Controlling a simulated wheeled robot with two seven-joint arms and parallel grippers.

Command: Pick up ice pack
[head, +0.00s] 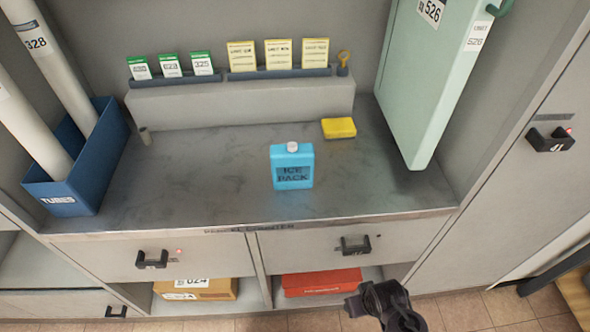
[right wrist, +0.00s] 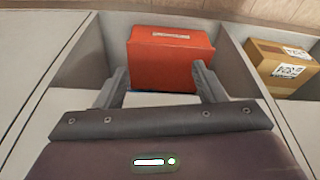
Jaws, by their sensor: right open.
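The ice pack (head: 291,167) is a light blue bottle-shaped block with a white cap and dark "ICE PACK" lettering. It stands upright on the grey counter (head: 225,195), near the middle of the head view. My right gripper (head: 358,304) is at the bottom of the head view, in front of and below the counter's front edge, well apart from the ice pack. In the right wrist view my right gripper's two fingers (right wrist: 160,82) are spread open with nothing between them, facing a red box. The ice pack is not in the right wrist view. My left gripper is not in view.
A yellow sponge-like block (head: 339,128) lies behind the ice pack to the right. A blue tube bin (head: 85,170) stands at left; a pale green panel (head: 430,80) rises at right. Drawers with black handles (head: 356,245) sit below. The red box (head: 320,282) is in a lower cubby.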

